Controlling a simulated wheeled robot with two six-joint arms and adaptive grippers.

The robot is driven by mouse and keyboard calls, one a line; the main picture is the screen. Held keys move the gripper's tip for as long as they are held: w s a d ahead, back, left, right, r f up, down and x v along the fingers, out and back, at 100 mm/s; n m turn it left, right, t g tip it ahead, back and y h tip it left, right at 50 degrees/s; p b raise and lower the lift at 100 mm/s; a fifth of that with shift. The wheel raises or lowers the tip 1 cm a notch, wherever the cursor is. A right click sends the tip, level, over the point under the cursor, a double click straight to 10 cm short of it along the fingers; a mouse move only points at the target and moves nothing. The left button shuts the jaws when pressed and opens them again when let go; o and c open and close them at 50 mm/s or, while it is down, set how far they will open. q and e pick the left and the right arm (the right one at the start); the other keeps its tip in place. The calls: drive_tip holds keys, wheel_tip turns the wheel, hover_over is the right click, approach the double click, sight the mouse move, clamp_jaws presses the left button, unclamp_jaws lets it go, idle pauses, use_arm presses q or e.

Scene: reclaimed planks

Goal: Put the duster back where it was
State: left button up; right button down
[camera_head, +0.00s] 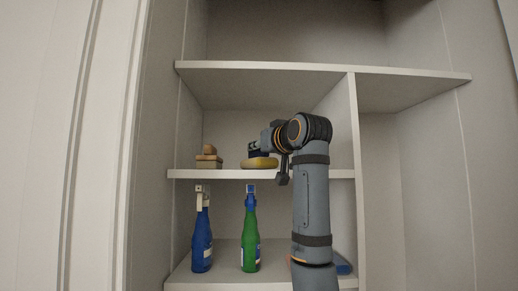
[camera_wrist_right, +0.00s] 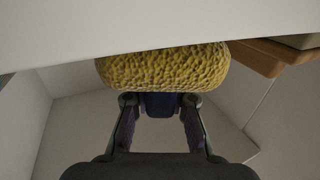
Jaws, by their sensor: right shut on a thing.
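The duster, a yellow, rough-textured oval pad (camera_head: 261,163) with a dark blue grip, is at the middle shelf (camera_head: 230,174) in the head view. In the right wrist view its yellow pad (camera_wrist_right: 165,70) spans the upper middle, and a pale board edge hides its top. My right gripper (camera_head: 257,148) is shut on the blue grip, which shows between the two fingers (camera_wrist_right: 160,103) in the wrist view. I cannot tell whether the pad touches the shelf. My left gripper is not in view.
A small wooden brush-like item (camera_head: 208,158) sits on the same shelf, left of the duster. Below stand a blue bottle (camera_head: 202,246) and a green bottle (camera_head: 250,240). A blue item (camera_head: 342,265) is partly hidden behind my arm. An upright divider (camera_head: 357,140) bounds the right side.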

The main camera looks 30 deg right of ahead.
drive_tip(key=c, duration=1.2)
unclamp_jaws()
drive_tip(key=shift+w+f, duration=0.15)
drive_tip(key=shift+f, duration=0.05)
drive_tip(key=shift+r, duration=0.35)
drive_tip(key=s+a+b, duration=0.1)
drive_tip(key=s+b, duration=0.1)
drive_tip(key=s, duration=1)
drive_tip(key=shift+a+f, duration=0.15)
drive_tip(key=shift+a, duration=0.25)
